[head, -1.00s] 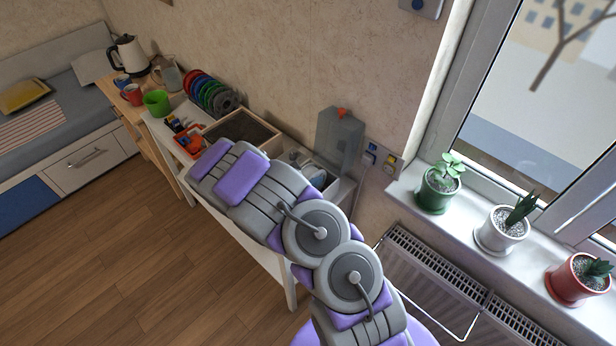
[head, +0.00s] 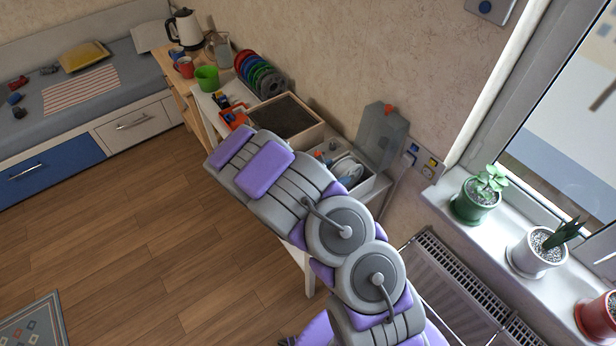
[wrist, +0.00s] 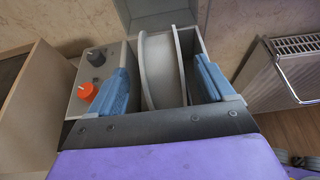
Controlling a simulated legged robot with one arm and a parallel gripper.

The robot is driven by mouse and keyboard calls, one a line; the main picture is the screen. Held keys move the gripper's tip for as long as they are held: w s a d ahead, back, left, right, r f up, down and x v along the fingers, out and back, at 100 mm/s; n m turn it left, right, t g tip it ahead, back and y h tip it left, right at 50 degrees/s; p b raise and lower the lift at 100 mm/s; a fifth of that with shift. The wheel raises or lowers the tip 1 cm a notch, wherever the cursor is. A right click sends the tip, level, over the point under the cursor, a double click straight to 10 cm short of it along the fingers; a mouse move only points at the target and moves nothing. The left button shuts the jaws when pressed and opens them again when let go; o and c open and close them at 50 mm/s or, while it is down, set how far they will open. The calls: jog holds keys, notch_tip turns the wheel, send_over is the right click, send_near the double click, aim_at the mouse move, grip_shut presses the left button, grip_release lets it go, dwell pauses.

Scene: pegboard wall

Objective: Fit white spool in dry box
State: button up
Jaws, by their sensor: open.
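The white spool (wrist: 160,70) stands upright between the walls of the pale grey dry box (wrist: 88,68); its lower part is hidden by my gripper. In the head view, the white spool (head: 347,171) also shows inside the dry box (head: 362,191), partly behind my arm. The box's grey lid (head: 380,138) is raised at the back. My gripper (wrist: 163,82) is open, with one blue finger on each side of the spool. The left finger is apart from it; I cannot tell whether the right one touches. The head view hides the fingers behind my arm.
An orange knob (wrist: 88,92) and a dark knob (wrist: 95,57) are on the box's left part. A wooden tray (head: 318,128) stands left of the box, with coloured spools (head: 258,74) behind it. A radiator (head: 470,290) and windowsill pots (head: 474,205) are at right.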

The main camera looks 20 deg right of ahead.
jog(key=p+v, duration=0.2)
jog(key=v, duration=1.1)
jog(key=shift+f, duration=0.2)
jog(key=shift+w+a, duration=0.1)
jog(key=s+d+r+m+g+y, duration=0.2)
jog(key=s+d+r+m+g, duration=0.25)
jog(key=s+r+m, duration=0.3)
jog(key=s+d+r+m+g+y, duration=0.1)
jog(key=s+d+r+m+g, duration=0.2)
jog(key=s+d+r+m, duration=0.4)
jog(key=s+a+r+m+y, duration=0.2)
jog(key=s+a+y, duration=0.1)
jog(key=s, duration=0.3)
jog(key=s+a+r+m+y, duration=0.3)
jog(key=s+a, duration=0.1)
jog(key=s, duration=0.3)
jog(key=s+a+r+m+t+y, duration=0.1)
jog(key=s+a+r+m+y, duration=0.1)
jog(key=s, duration=0.5)
jog(key=a+y, duration=0.1)
jog(key=a, duration=0.1)
jog(key=shift+a+r+y, duration=0.3)
jog(key=shift+a+r, duration=0.05)
jog(key=shift+a, duration=0.05)
jog(key=shift+m, duration=0.25)
jog(key=shift+c, duration=0.3)
